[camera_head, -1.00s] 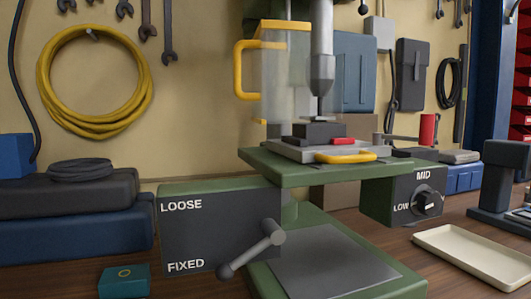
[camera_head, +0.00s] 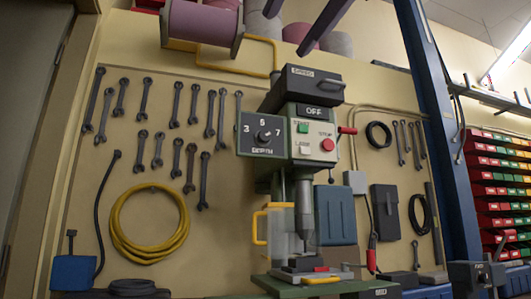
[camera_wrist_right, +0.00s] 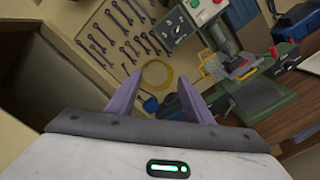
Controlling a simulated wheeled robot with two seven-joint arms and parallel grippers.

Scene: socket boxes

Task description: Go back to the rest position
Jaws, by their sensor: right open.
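My right gripper (camera_head: 284,35) shows at the top edge of the head view as two purple fingers set apart, in front of the upper wall. In the right wrist view its fingers (camera_wrist_right: 159,78) are open with nothing between them. The drill press (camera_head: 313,90) stands at the lower middle of the head view, with its OFF panel, buttons and depth dial showing. It also shows at the upper right of the wrist view, apart from the fingers. My left gripper is not in view.
Wrenches (camera_head: 176,103) and a yellow hose coil (camera_head: 123,236) hang on the wall panel. A pink spool (camera_head: 200,24) sits above. A blue post (camera_head: 437,130) and red bins (camera_head: 497,187) stand at right. The wooden bench (camera_wrist_right: 283,107) shows in the wrist view.

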